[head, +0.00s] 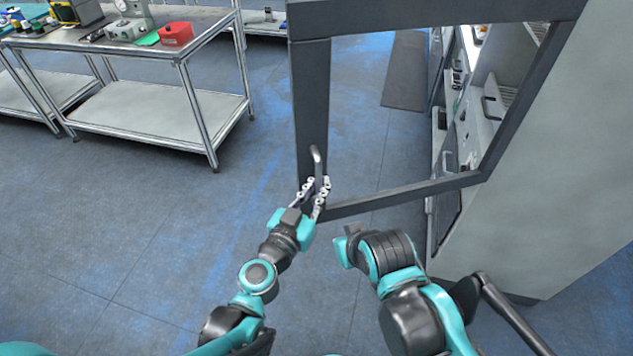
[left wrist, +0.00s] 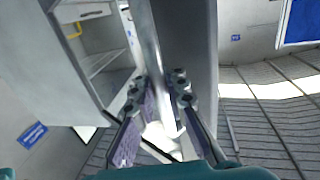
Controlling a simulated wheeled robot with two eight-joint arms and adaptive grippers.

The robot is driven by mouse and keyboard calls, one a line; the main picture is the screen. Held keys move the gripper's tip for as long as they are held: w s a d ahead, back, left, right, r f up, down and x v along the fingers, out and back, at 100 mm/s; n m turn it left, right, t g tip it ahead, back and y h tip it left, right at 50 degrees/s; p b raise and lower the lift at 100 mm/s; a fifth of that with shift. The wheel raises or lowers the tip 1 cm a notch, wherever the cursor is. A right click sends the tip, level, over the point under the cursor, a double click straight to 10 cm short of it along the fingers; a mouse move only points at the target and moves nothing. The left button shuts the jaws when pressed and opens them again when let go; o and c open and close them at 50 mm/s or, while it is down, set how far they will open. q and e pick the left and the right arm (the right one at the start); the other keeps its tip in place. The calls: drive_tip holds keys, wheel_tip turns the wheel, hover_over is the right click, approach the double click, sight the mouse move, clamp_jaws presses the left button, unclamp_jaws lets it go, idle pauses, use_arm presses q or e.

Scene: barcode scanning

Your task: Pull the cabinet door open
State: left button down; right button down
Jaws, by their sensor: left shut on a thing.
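The cabinet door is a dark grey frame (head: 312,100) around a clear pane and stands swung open, away from the light grey cabinet (head: 570,150) on the right. A curved metal handle (head: 317,160) is on the frame's free edge. My left gripper (head: 316,186) is shut on the lower part of this handle. In the left wrist view the fingers (left wrist: 160,98) close around the handle bar (left wrist: 148,45) beside the door frame (left wrist: 188,40). My right arm is folded at the lower middle right in the head view; its gripper cannot be made out.
A metal worktable (head: 150,105) stands at the upper left, with a red box (head: 175,34) and several tools on it. The floor (head: 130,230) left of the door is clear.

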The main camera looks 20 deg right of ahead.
use_arm(q)
drive_tip(key=shift+s, duration=0.15)
drive_tip(key=shift+a, duration=0.1)
drive_tip(key=c, duration=1.5)
unclamp_jaws()
drive_tip(key=shift+c, duration=0.2)
drive_tip(key=v, duration=1.2)
drive_tip(key=shift+a, duration=0.15)
